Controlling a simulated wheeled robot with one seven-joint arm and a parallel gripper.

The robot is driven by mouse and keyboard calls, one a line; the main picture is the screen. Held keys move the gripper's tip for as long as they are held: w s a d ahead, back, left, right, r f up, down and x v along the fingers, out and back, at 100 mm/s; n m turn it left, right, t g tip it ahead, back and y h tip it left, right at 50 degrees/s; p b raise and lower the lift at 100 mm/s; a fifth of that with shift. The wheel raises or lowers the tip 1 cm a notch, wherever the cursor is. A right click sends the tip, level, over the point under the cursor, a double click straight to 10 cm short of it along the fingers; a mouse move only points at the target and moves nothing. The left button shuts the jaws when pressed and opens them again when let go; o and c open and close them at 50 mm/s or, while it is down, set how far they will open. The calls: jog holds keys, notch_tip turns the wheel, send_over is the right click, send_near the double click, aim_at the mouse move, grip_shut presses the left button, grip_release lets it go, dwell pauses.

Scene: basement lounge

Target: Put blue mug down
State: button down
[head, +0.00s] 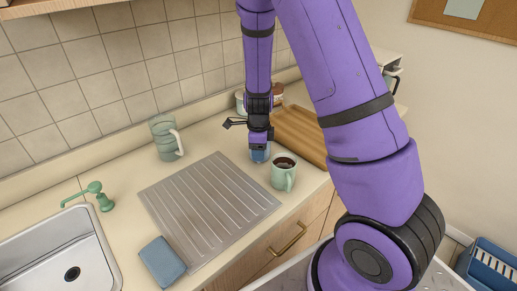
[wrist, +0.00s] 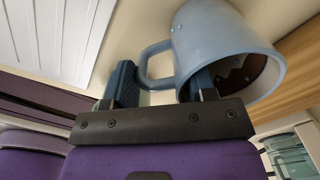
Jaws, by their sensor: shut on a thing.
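The blue mug (head: 259,156) is low over the counter, just behind and left of a pale green mug (head: 284,173) with dark contents. My gripper (head: 259,142) comes down on it from above and hides much of it. In the wrist view the blue mug (wrist: 225,45) fills the upper right, with dark marks inside its mouth. My gripper (wrist: 162,88) has its fingers on either side of the handle area, the right one overlapping the mug's body. It is shut on the mug. I cannot tell whether the mug's base touches the counter (head: 130,185).
A ribbed metal drainboard (head: 210,208) lies left of the mugs. A wooden board (head: 300,133) is close behind, to the right. A green pitcher-like vessel (head: 164,140), green tap (head: 98,194), sink (head: 50,255) and blue block (head: 162,262) are farther left. Canisters (head: 241,100) stand at the back.

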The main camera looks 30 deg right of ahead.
jog(key=shift+f, duration=0.15)
jog(key=shift+c, duration=2.2)
grip_release()
notch_tip(320, 180, up, 13)
jog(key=s+a+r+n+t+y, duration=0.2)
jog(key=s+a+r+n, duration=0.1)
jog(key=s+r+n, duration=1)
jog(key=s+a+r+n+t+h, duration=0.1)
jog(key=s+a+r+n+t, duration=0.1)
jog(key=s+r+n, duration=0.6)
jog(key=s+n+t, duration=0.1)
jog(key=s+n, duration=0.3)
jog(key=shift+s+r+h, duration=0.2)
jog(key=shift+h, duration=0.2)
